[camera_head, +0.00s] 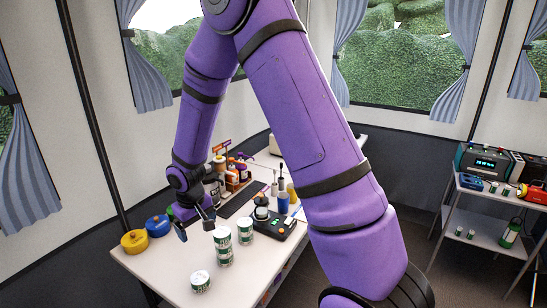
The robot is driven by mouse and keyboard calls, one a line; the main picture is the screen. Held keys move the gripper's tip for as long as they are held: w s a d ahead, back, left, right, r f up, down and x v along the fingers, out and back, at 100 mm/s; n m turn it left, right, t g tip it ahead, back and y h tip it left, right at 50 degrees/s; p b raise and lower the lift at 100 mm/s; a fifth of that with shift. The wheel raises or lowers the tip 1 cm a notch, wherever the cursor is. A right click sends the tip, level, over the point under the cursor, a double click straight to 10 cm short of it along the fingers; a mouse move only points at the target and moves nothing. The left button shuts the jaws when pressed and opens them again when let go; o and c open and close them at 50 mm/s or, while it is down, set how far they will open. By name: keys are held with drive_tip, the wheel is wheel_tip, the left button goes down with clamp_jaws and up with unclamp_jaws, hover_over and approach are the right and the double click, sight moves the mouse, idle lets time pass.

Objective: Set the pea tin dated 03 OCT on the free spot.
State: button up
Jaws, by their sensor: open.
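Several white-and-green tins stand on the table's near part. One tin (200,282) is at the front edge side, low. Two tins appear stacked (223,247) behind it. Another tin (245,231) stands to their right, and one more pale tin (262,212) seems to sit on a dark device (268,225). The printed dates are too small to read, so I cannot tell which is 03 OCT. My gripper (195,230) is open and empty, left of and behind the stacked tins. I cannot make out the free spot.
A yellow pot (134,241) and a blue pot (158,226) stand at the table's left edge. A rack with bottles (236,175), a dark mat (241,200) and a blue cup (283,203) are farther back. The table (165,270) is bare at front left. A side shelf (485,228) stands right.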

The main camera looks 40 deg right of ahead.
drive_tip(key=s+d+r+t, duration=0.15)
drive_tip(key=s+r, duration=0.25)
drive_tip(key=r, duration=0.9)
drive_tip(key=s+d+r+t, duration=0.1)
drive_tip(key=s+r, duration=0.8)
drive_tip(key=s, duration=0.3)
drive_tip(key=s+d+r+m+t, duration=0.1)
drive_tip(key=s+d+r+t, duration=0.1)
drive_tip(key=s+r, duration=0.6)
drive_tip(key=s, duration=0.4)
drive_tip(key=shift+s+d+r+m, duration=0.15)
drive_tip(key=shift+s+r+m, duration=0.15)
drive_tip(key=shift+r, duration=0.05)
